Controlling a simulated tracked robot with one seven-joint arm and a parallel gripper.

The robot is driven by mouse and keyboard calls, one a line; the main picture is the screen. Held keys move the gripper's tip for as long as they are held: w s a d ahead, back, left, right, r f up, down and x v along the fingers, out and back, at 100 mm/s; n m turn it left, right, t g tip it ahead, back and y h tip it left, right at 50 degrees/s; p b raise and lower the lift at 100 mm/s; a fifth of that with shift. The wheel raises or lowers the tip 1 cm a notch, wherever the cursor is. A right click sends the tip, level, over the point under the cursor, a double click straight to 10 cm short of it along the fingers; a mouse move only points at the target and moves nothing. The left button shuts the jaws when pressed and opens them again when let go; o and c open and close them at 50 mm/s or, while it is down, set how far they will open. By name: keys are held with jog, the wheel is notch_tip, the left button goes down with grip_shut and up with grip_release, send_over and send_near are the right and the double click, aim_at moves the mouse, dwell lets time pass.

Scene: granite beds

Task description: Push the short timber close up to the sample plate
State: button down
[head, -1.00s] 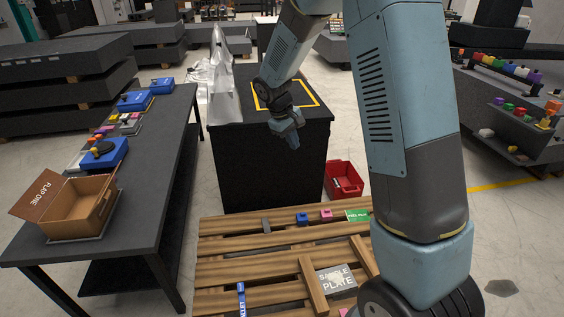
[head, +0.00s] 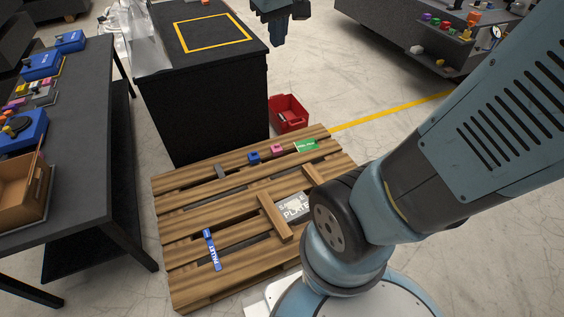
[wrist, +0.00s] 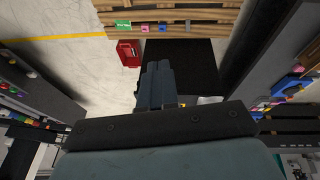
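The sample plate (head: 293,209), grey with white lettering, lies on the wooden pallet (head: 190,255) in the head view, its right side partly behind my arm. One short timber (head: 274,214) lies across the slats just left of the plate; I cannot tell whether they touch. A second timber piece (head: 312,174) lies beyond the plate's upper right, partly hidden by my arm. My gripper (head: 279,38) is high at the top of the head view, beyond the pallet and far from the timber. In the wrist view my gripper (wrist: 158,68) has its fingers together, holding nothing.
A blue pallet tag (head: 212,250), a grey block (head: 221,171), blue (head: 253,157) and pink (head: 277,149) blocks and a green label (head: 306,146) lie on the pallet. A red bin (head: 288,113) and black block (head: 205,110) stand behind. A dark table (head: 85,150) is left.

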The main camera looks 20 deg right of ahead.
jog(key=s+r+m+t, duration=0.1)
jog(key=s, duration=1)
jog(key=shift+d+r+m+t+y, duration=0.35)
jog(key=shift+m+t+y, duration=0.05)
